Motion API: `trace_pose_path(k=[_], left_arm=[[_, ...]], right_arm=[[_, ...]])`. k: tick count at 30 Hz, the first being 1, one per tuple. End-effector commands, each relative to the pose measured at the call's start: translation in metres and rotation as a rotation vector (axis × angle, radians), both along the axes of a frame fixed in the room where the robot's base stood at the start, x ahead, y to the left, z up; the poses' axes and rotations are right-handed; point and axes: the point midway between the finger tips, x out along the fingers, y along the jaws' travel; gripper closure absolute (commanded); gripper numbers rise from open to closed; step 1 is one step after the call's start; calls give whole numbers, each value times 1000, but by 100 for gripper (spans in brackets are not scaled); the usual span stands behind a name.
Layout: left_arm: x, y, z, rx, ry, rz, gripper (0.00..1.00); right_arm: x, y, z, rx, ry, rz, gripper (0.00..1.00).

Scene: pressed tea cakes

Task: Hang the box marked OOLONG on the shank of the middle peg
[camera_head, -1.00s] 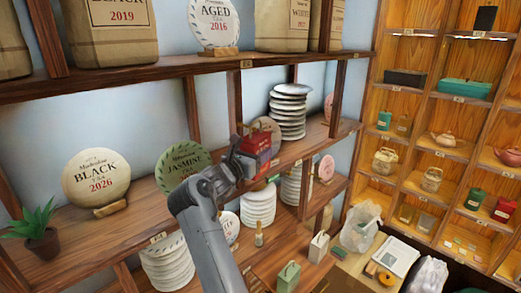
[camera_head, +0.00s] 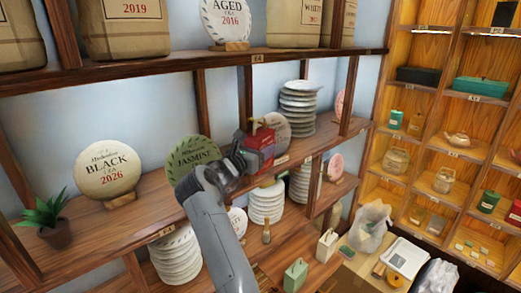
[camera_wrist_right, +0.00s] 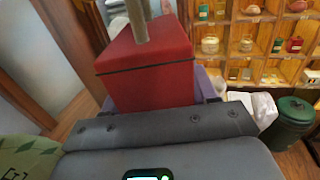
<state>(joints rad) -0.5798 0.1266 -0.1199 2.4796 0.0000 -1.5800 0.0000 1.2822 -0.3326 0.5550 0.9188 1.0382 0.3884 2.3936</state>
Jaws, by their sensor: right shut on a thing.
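My right gripper (camera_head: 243,158) is shut on a red box (camera_head: 261,151) with a tan loop or handle on top. It holds the box in front of the middle shelf, between the JASMINE disc and the stack of pale discs. The right wrist view shows the red box (camera_wrist_right: 150,75) close up, with a dark seam below its top and a tan upright piece (camera_wrist_right: 138,22) over it. I cannot read any OOLONG marking. I cannot make out the pegs in these views. My left gripper is not in view.
The green JASMINE disc (camera_head: 186,156) stands just left of the gripper. A stack of pale discs (camera_head: 298,104) is behind and right of the box. A shelf post (camera_head: 246,94) rises close behind. White (camera_head: 327,244) and green (camera_head: 296,275) boxes stand lower down.

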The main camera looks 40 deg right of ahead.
Motion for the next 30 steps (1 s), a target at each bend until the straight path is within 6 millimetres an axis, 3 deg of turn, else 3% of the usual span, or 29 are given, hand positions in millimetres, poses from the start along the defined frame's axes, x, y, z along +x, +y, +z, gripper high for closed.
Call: trace_pose_path(k=[14,15,20,21,30], left_arm=[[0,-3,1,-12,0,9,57],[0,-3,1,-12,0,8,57],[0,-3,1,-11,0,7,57],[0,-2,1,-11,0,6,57],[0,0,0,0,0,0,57]], right_arm=[[0,0,1,-1,0,0,81],[0,0,1,-1,0,0,41],[0,0,1,0,0,1,17],[0,0,0,0,0,2,13],[2,1,-1,1,3,8,13]])
